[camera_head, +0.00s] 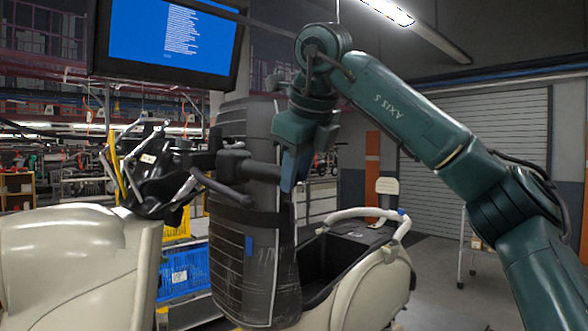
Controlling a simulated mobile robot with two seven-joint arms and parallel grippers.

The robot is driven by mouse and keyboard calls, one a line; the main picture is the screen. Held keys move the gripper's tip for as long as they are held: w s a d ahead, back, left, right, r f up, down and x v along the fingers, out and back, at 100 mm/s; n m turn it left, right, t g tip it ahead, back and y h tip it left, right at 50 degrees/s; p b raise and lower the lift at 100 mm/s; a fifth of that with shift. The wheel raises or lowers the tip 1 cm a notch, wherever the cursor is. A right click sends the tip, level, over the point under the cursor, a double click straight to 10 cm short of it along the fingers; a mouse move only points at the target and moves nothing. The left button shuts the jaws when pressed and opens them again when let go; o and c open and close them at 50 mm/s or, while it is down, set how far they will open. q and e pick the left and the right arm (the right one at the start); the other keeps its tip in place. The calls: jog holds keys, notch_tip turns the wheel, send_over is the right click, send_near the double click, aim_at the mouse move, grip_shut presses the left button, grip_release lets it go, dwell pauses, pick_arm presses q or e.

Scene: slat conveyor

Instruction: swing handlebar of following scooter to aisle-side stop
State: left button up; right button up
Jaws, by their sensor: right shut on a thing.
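A dark handlebar (238,163) sits in front of a tall, dark, wrapped upright form (256,240), which I take to be a scooter's front. One black grip (222,190) points toward me and down. My right gripper (289,170), on the green arm from the right, is at the right end of the bar and shut on it; its fingertips are partly hidden. A cream scooter body (70,255) fills the left foreground, with a black cluster of bare front parts (155,170) above it. My left gripper is not in view.
A cream scooter rear with a white grab rail (370,212) stands close at right, below my arm. A blue crate (183,270) stands behind the scooters. A monitor (170,40) hangs at upper left. Open floor (455,295) lies at right before a shutter.

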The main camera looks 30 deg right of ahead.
jog(key=shift+n+t+y, duration=0.3)
jog(key=shift+n, duration=0.2)
jog(key=shift+w+d+f, duration=0.35)
jog(key=shift+d+f, duration=0.2)
jog(key=shift+d, duration=0.3)
jog(key=shift+w+d+f, duration=0.35)
jog(key=shift+d+f, duration=0.15)
jog(key=shift+d, duration=0.3)
jog(key=shift+b, duration=0.3)
jog(key=shift+n+t+y, duration=0.3)
jog(key=shift+n+y, duration=0.1)
jog(key=shift+n, duration=0.2)
jog(key=shift+w+d+f, duration=0.5)
jog(key=shift+w+d, duration=0.05)
jog(key=shift+d, duration=0.25)
jog(key=shift+w+d+f, duration=0.45)
jog(key=shift+w+d, duration=0.05)
jog(key=shift+d, duration=0.3)
jog(key=shift+n+t+y, duration=0.4)
jog(key=shift+n+y, duration=0.1)
jog(key=shift+n, duration=0.1)
jog(key=shift+w+d+f+p, duration=0.2)
jog(key=shift+w+d+f, duration=0.25)
jog(key=shift+w+d, duration=0.25)
jog(key=shift+w+d+f+p, duration=0.15)
jog(key=shift+w+d+f, duration=0.3)
jog(key=shift+d, duration=0.35)
jog(key=shift+w, duration=0.1)
